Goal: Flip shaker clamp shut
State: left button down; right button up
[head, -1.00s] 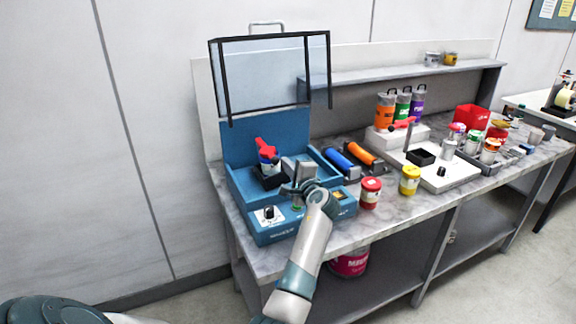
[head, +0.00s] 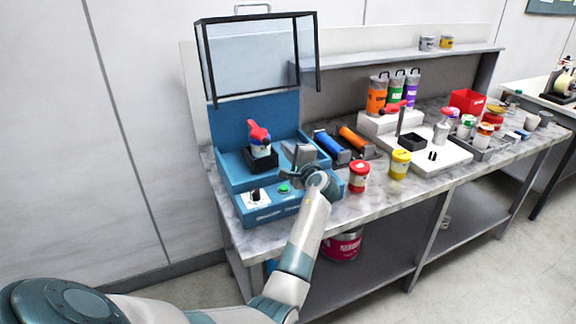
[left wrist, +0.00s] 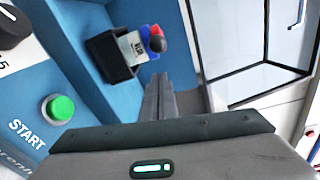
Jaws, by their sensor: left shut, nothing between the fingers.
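The blue shaker (head: 235,173) stands at the left end of the bench with its clear hood (head: 258,55) raised. Inside it, a black holder (head: 262,162) carries a small labelled can (head: 262,150). The red clamp (head: 258,132) stands up at the top of the can; whether it is latched I cannot tell. My left gripper (head: 297,152) is shut and empty, to the right of the holder and apart from it. In the left wrist view its fingertips (left wrist: 158,80) point toward the shaker's inside, below the can (left wrist: 135,47) and black holder (left wrist: 108,57).
A green start button (head: 284,187) and a dial (head: 256,194) sit on the shaker's front panel. Blue and orange rollers (head: 333,146), a red jar (head: 359,177) and a yellow jar (head: 400,163) stand to the right. The raised hood's frame hangs above the shaker.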

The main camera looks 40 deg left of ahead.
pick_arm(q)
jog(key=s+d+b, duration=0.2)
jog(key=s+d, duration=0.2)
jog(key=s, duration=0.4)
jog(key=shift+s+d+r, duration=0.15)
jog(key=shift+d+r, duration=0.15)
dwell(0.6)
